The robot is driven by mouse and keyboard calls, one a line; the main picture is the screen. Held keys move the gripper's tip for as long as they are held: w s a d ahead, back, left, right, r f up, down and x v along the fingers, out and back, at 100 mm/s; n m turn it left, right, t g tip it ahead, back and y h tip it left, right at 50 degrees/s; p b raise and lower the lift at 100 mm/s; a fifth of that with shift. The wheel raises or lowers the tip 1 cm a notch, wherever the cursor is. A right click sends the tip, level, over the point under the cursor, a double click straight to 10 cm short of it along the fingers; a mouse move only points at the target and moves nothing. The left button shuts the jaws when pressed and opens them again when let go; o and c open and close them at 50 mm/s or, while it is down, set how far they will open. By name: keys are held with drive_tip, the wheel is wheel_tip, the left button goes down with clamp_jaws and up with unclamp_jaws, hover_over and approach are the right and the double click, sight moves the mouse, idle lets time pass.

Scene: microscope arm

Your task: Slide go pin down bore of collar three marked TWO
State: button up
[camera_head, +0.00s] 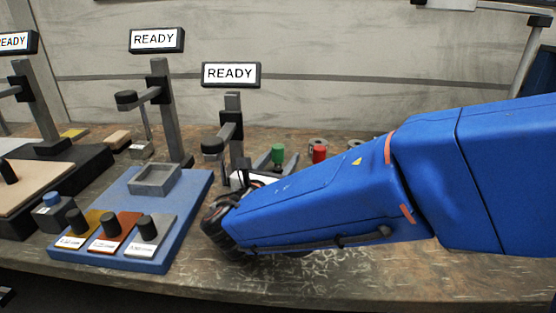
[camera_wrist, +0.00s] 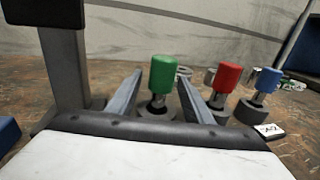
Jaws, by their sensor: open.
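A green-handled pin (camera_wrist: 163,74) with a metal shaft stands upright in a grey round base (camera_wrist: 152,112). My gripper (camera_wrist: 160,80) is open, with one finger on each side of this pin and gaps on both sides. The green handle also shows in the head view (camera_head: 278,152), beyond my arm. A red-handled pin (camera_wrist: 227,77) and a blue-handled pin (camera_wrist: 267,80) stand to its right in grey bases. Grey collars (camera_wrist: 184,72) are partly visible behind the pins. I cannot tell which collar is three, and no mark TWO is legible.
A small label card (camera_wrist: 268,130) lies by the blue pin's base. Left of my arm is a blue tray (camera_head: 195,200) with several knobbed blocks. A grey stand (camera_head: 231,125) with a READY sign (camera_head: 231,75) rises close to my gripper; its post is left in the wrist view.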

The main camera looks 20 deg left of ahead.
drive_tip(key=shift+w, duration=1.2)
clamp_jaws()
